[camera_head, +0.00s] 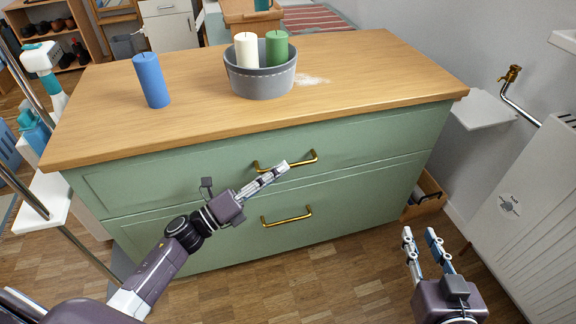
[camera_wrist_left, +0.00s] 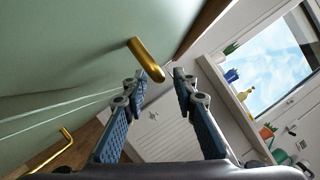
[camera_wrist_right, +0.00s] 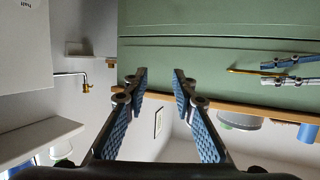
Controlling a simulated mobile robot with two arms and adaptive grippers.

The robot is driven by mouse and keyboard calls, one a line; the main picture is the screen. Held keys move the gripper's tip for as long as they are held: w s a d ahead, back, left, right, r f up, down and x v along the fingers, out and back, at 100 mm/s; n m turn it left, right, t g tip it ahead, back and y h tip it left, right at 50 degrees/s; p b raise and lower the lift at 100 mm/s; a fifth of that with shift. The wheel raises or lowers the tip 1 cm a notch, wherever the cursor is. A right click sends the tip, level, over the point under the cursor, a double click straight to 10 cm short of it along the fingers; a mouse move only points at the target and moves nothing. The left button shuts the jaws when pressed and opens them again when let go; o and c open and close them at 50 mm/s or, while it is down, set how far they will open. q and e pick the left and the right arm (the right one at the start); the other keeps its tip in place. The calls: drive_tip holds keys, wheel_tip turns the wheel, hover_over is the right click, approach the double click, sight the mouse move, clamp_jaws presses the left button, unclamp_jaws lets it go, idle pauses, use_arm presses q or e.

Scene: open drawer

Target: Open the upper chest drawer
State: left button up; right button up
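The green chest has an upper drawer (camera_head: 370,135) whose front sits flush, with a brass handle (camera_head: 286,161). My left gripper (camera_head: 283,167) is at the right half of this handle. In the left wrist view its fingers are apart, and the upper handle (camera_wrist_left: 147,60) shows at the gap between the fingertips. I cannot tell whether they touch it. My right gripper (camera_head: 422,232) is open and empty, low in front of the chest's right side. The right wrist view shows the upper handle (camera_wrist_right: 247,71) beside my left fingers.
The lower drawer has its own brass handle (camera_head: 286,217). On the wooden top (camera_head: 370,70) stand a blue candle (camera_head: 151,80) and a grey bowl (camera_head: 260,82) with white and green candles. A radiator (camera_head: 530,200) stands at right. Floor in front is clear.

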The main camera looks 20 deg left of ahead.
use_arm(q)
drive_tip(key=shift+x, duration=1.5)
drive_tip(key=shift+c, duration=0.6)
clamp_jaws()
